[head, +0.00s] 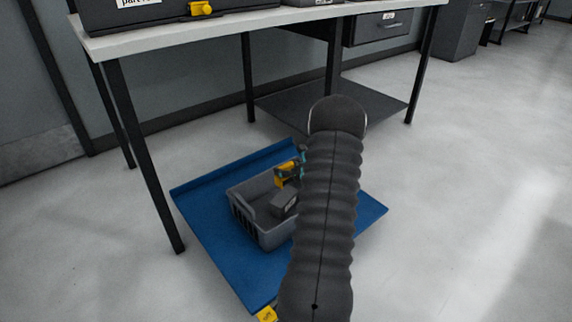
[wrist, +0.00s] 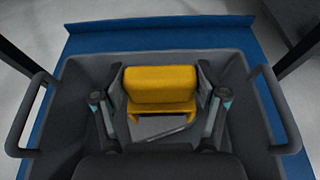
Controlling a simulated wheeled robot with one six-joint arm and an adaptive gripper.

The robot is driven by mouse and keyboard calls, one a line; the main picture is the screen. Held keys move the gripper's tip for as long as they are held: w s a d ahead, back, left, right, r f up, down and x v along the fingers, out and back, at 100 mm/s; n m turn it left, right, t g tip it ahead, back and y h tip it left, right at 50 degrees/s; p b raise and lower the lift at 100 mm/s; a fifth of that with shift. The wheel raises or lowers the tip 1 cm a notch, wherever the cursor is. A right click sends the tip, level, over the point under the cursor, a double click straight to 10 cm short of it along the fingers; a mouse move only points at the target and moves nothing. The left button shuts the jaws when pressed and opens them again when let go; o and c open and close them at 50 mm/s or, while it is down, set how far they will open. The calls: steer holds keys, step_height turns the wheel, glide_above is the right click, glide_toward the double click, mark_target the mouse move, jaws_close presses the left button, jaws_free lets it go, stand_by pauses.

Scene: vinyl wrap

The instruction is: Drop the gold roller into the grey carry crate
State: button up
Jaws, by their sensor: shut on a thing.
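The gold roller (wrist: 162,80) sits between the two fingers of my gripper (wrist: 160,92) in the wrist view, and the fingers are shut on its ends. In the head view the gold roller (head: 286,173) shows beside my arm, over the far part of the grey carry crate (head: 244,212). In the wrist view the crate (wrist: 72,92) surrounds the gripper, with a handle at each side. I cannot tell how far the roller is above the crate floor. My arm hides the crate's right part in the head view.
A dark grey block (head: 284,204) lies in the crate. The crate stands on a blue platform (head: 215,240) with a raised back edge and a yellow tag (head: 267,314) in front. The floor at right is clear.

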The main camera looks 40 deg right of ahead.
steer(key=shift+f, duration=0.5)
steer(key=o, duration=1.3)
steer(key=shift+c, duration=0.2)
steer(key=v, duration=1.2)
